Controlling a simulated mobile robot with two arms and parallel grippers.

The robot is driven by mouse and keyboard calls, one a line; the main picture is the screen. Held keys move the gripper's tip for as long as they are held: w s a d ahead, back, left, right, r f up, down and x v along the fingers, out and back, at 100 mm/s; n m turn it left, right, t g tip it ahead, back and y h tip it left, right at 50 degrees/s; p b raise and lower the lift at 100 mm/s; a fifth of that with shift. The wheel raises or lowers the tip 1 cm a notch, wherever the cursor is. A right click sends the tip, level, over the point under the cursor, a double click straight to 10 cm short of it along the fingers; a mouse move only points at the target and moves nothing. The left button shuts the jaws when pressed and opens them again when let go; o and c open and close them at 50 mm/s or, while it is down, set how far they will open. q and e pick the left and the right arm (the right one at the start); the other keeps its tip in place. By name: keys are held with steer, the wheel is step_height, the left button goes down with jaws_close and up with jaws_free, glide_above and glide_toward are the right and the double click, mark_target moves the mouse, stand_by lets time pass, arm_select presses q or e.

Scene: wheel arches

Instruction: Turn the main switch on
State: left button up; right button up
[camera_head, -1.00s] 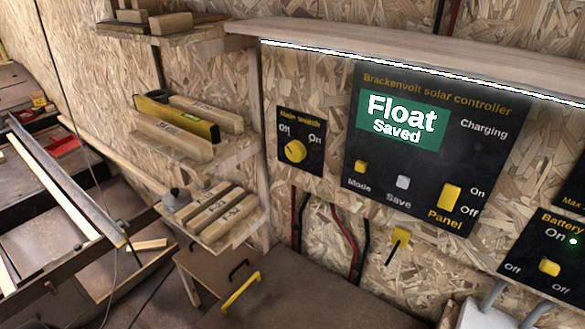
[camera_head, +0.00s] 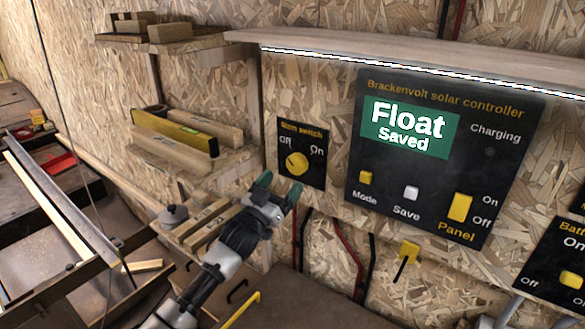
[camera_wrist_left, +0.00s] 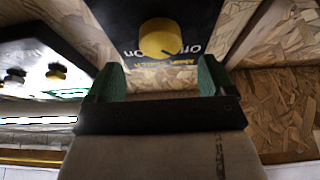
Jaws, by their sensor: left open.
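The main switch (camera_head: 297,164) is a round yellow knob on a small black plate on the chipboard wall, with Off marked at its upper left and On at its upper right. In the left wrist view the knob (camera_wrist_left: 160,38) shows upside down, beyond and between the green fingertips (camera_wrist_left: 160,78). My right gripper is not in view.
The solar controller panel (camera_head: 450,180) is right of the switch, its screen reading "Float Saved". Shelves with wood blocks and a yellow level (camera_head: 175,131) are to the left. A wooden ledge (camera_head: 400,60) juts out above. Cables run below the switch.

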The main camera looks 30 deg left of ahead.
mark_target(294, 168)
arm_select(q)
steer(key=x, duration=0.5)
steer(key=shift+w+p, duration=0.2)
steer(key=shift+p, duration=0.15)
steer(key=c, duration=0.9)
